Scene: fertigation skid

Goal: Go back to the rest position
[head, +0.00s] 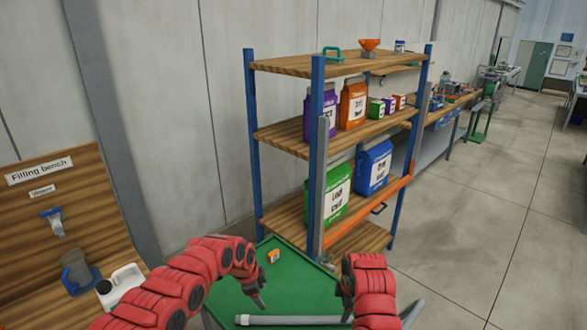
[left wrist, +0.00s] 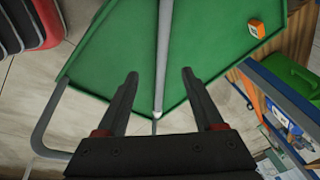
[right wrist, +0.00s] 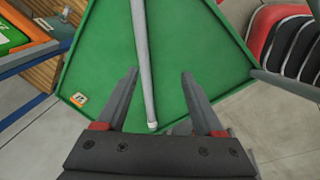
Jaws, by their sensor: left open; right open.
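My left gripper (head: 262,290) hangs over the green tray (head: 293,289) at the left, with its jaws apart and empty. My right gripper (head: 347,300) is over the tray's right part, partly hidden by its own red arm; its jaws are also apart and empty. The two grippers also show in the left wrist view (left wrist: 160,73) and the right wrist view (right wrist: 160,73). A grey rod (head: 290,320) lies on the tray; in both wrist views it runs between the fingers in the picture, not gripped. A small orange box (head: 274,256) sits near the tray's far corner.
A blue-posted shelf (head: 283,137) with bags and small boxes stands just behind the tray. At left is the filling bench (head: 40,250) with a white jug (head: 122,284) and a grey pitcher (head: 76,268) close to my left arm. The floor at right (head: 460,240) is clear.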

